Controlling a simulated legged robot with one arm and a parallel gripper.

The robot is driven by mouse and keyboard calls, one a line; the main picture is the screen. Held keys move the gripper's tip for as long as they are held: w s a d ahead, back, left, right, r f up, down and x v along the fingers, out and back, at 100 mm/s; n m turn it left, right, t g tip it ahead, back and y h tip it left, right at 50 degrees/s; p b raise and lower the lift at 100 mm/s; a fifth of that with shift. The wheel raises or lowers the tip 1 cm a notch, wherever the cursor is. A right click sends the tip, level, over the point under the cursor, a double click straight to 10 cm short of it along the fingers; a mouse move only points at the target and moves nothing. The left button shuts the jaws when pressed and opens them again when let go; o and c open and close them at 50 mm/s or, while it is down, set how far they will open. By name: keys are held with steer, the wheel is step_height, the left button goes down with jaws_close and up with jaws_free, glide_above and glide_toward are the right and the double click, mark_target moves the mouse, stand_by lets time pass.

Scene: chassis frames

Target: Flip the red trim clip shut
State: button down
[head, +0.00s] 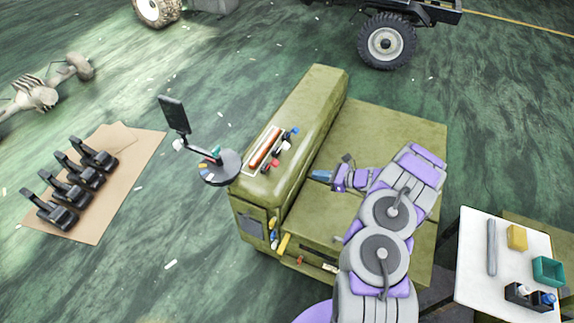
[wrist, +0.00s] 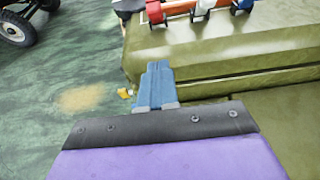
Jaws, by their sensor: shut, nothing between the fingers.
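A red clip (wrist: 154,12) shows at the top of the wrist view, on the upper edge of the olive seat block (wrist: 205,45). It is cut off by the frame, and I cannot tell how far its flap stands open. A white clip (wrist: 204,5) and a blue one (wrist: 241,5) sit to its right. In the head view a small red piece (head: 276,163) lies beside a pale tray on the block's raised ridge. My gripper (wrist: 158,66) has blue fingers, shut and empty, below the red clip in the wrist picture and apart from it. In the head view my gripper (head: 319,175) is over the seat's flat part, right of the ridge.
The pale tray (head: 254,166) holds a red-orange strip. A round dark stand (head: 220,170) with an upright screen is left of the ridge. Black levers (head: 70,184) rest on cardboard at left. A white table (head: 472,270) with small items stands at lower right.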

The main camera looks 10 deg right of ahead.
steer(key=x, duration=0.4)
steer(key=r+b+x, duration=0.1)
steer(key=x, duration=0.3)
steer(key=b+x, duration=0.1)
steer(key=x, duration=0.3)
steer(key=shift+w+a+r, duration=0.2)
steer(key=shift+a+r, duration=0.05)
steer(key=shift+r, duration=0.15)
steer(key=shift+w+a+r, duration=0.25)
steer(key=shift+w+a, duration=0.05)
steer(key=shift+a, duration=0.05)
steer(key=shift+r, duration=0.15)
steer(key=shift+w+a+r+g+h+p, duration=0.1)
steer(key=shift+a+r+g+h+p, duration=0.2)
steer(key=shift+p, duration=0.35)
